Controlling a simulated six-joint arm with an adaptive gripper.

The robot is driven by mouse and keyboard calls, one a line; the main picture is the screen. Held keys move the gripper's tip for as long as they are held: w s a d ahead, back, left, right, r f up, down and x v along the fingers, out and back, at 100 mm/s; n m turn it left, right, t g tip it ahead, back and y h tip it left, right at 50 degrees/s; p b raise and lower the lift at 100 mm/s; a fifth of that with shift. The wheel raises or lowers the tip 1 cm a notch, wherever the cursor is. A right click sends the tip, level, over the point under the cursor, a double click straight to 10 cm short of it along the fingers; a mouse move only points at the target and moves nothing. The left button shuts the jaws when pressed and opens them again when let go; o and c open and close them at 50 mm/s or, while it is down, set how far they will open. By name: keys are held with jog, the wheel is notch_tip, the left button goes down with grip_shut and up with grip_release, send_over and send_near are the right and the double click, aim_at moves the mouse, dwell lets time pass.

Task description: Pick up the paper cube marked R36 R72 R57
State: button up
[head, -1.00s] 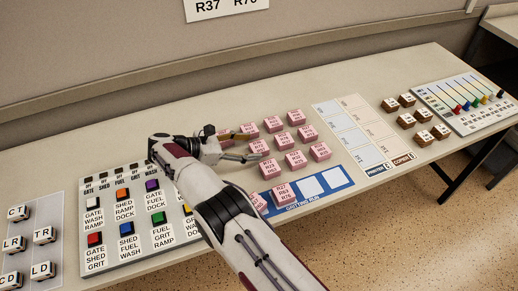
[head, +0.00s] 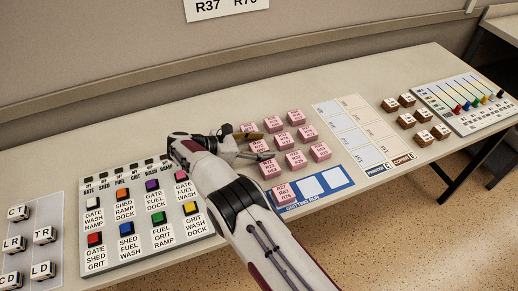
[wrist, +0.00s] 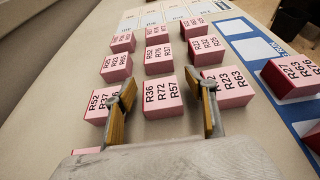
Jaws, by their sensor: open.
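The pink paper cube marked R36 R72 R57 (wrist: 163,98) sits on the table in the near row of the pink cubes. In the wrist view it lies between my gripper's two fingers (wrist: 163,92), with bare table showing on both sides of it. My gripper is open and empty. In the head view the gripper (head: 254,146) reaches in from the left, its fingers on either side of this cube (head: 259,146).
Several more pink cubes (head: 295,159) stand close beyond in rows. A blue strip (head: 340,180) with white squares lies at the front, a pink cube (head: 282,194) on it. A button panel (head: 130,247) is at left. Brown cubes (head: 422,138) and a slider board (head: 465,100) are at right.

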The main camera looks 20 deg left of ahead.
aim_at(261, 146)
dwell(0.4)
jog(key=c, duration=1.2)
jog(key=shift+r, duration=0.15)
jog(key=shift+c, duration=0.2)
notch_tip(261, 146, up, 10)
